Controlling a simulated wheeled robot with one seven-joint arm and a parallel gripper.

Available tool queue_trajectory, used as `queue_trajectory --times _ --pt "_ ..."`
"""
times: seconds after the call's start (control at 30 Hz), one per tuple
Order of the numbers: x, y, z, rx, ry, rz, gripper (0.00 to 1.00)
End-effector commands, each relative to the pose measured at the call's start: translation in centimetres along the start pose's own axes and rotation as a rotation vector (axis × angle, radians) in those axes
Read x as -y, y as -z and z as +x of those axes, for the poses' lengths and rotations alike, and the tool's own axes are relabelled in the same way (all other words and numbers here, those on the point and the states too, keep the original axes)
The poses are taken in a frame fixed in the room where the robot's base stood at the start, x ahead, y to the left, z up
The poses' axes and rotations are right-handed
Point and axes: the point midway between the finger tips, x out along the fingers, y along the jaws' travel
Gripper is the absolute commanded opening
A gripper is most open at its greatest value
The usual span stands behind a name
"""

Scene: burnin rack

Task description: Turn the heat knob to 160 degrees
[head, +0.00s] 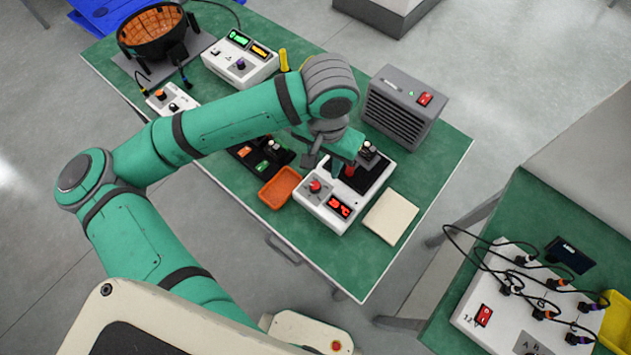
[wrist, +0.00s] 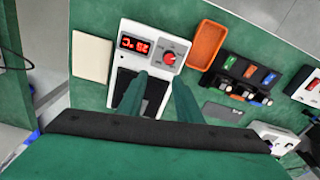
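The heat knob (head: 314,186) is a red dial on the front panel of a white hot-plate unit (head: 310,200). Beside it is a lit red display (head: 340,206); its digits look like 29 °C. In the wrist view the knob (wrist: 169,58) and the upside-down display (wrist: 135,44) show clearly. The knob's exact pointer angle is too small to read. My gripper (head: 338,158) is above the unit's dark plate, behind the knob. In the wrist view its two green fingers (wrist: 157,85) are apart with nothing between them, short of the knob and not touching it.
An orange tray (head: 279,187) lies beside the unit, with a black block with coloured switches (head: 262,155) behind it. A pale pad (head: 390,217) lies on the other side. A grey vented box (head: 402,105) stands behind. The green bench's front edge is close.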

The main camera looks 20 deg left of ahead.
Motion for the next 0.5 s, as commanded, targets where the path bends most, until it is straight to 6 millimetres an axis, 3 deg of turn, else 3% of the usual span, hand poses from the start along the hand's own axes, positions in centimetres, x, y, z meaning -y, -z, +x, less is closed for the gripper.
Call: queue_trajectory --times 0.1,0.27,0.5 --pt "1.3 -1.0 0.0 0.034 0.033 -0.015 0.32" --pt "1.5 -1.3 1.2 0.043 0.038 -0.019 0.32" --pt "1.6 -1.4 5.2 0.043 0.036 -0.019 0.32"
